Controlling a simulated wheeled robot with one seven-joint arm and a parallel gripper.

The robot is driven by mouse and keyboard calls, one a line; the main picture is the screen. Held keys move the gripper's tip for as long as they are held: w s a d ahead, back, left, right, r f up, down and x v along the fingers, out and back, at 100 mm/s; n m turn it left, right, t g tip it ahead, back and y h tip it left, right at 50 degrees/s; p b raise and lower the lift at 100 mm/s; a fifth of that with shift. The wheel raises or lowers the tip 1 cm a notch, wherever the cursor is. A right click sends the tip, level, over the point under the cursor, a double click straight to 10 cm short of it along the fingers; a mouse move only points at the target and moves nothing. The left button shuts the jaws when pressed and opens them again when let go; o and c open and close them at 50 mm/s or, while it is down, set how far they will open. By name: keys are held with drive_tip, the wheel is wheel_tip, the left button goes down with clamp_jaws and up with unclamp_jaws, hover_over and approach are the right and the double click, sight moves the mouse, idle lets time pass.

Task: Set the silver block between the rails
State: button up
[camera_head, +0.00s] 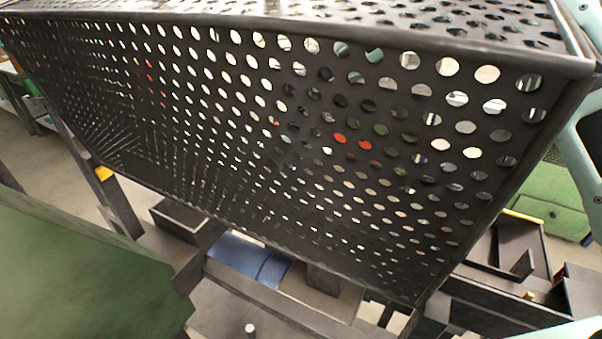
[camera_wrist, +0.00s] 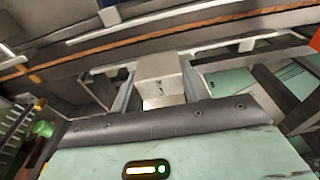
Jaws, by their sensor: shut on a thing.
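In the wrist view the silver block (camera_wrist: 160,72) is a pale grey box-like piece. It sits between the two fingers of my gripper (camera_wrist: 158,84), which is shut on it. Its lower part is partly hidden by the fingers and the dark pad of my gripper. Long grey bars and an orange-brown strip (camera_wrist: 150,38) run across beyond the block; I cannot tell which of these are the rails. The block appears apart from them. In the head view neither my gripper nor the block can be made out.
A large dark perforated guard (camera_head: 260,140) fills most of the head view and hides what is behind it. A green panel (camera_head: 80,270) stands at the lower left. Dark frame beams and a blue curved piece (camera_head: 248,262) show below the guard. A green cabinet (camera_head: 550,205) stands at right.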

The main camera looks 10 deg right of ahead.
wheel_tip(320, 180, down, 5)
drive_tip(key=b, duration=0.3)
drive_tip(key=shift+f+b, duration=0.9)
drive_tip(key=shift+f, duration=0.6)
drive_tip(key=shift+w+f, duration=0.1)
drive_tip(key=shift+f, duration=0.4)
idle(0.4)
drive_tip(key=o, duration=1.2)
drive_tip(key=shift+c, duration=0.2)
wheel_tip(320, 180, up, 17)
drive_tip(key=w+d+b, duration=0.1)
drive_tip(key=w+b, duration=0.1)
drive_tip(key=b, duration=0.2)
drive_tip(key=shift+d, duration=0.25)
